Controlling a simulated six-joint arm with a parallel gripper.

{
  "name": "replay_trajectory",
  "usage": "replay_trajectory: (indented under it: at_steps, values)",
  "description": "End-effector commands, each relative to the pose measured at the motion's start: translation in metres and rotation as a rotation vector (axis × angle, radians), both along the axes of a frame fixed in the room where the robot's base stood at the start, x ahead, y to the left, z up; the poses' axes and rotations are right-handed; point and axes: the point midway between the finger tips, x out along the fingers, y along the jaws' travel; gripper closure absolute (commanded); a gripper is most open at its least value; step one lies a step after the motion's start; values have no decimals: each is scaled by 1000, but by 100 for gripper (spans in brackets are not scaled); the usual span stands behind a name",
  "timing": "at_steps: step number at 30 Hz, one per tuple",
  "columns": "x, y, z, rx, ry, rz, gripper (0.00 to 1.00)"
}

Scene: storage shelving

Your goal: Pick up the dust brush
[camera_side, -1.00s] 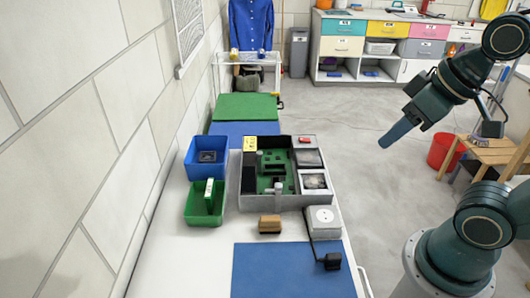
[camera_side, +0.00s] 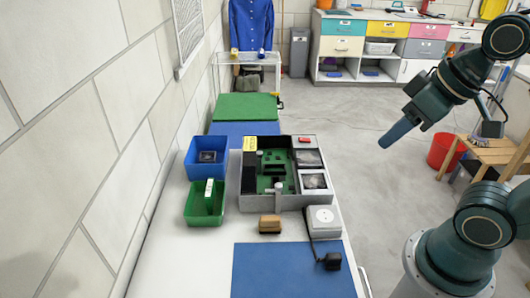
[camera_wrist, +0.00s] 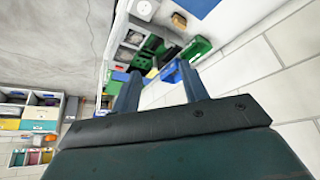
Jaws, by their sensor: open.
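The dust brush appears to be the small tan block with a dark lower part (camera_side: 270,224), lying on the white bench in front of the grey tray. It also shows small near the top of the wrist view (camera_wrist: 179,21). My gripper (camera_side: 390,142) is in the air to the right of the bench, well apart from the brush. In the wrist view my gripper (camera_wrist: 158,72) has its two fingers spread, with nothing held between them.
Left of the grey tray (camera_side: 243,200) stand a blue bin (camera_side: 190,172) and a green bin (camera_side: 190,215). A white device (camera_side: 324,219) with a black plug (camera_side: 331,261) is right of the brush. A blue mat (camera_side: 290,277) lies in front. White bench left of the mat is clear.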

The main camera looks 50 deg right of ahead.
Motion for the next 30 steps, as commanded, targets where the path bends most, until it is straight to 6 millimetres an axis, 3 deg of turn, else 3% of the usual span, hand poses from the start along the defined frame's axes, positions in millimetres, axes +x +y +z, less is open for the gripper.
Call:
replay_trajectory:
  at_steps: [1,6,7,20,30]
  values:
    - [0,0,0,0,0,0,56]
    - [0,0,0,0,0,0,22]
    - [0,0,0,0,0,0,20]
    - [5,1,0,7,9,-10,20]
    - [43,6,-7,63,83,-103,20]
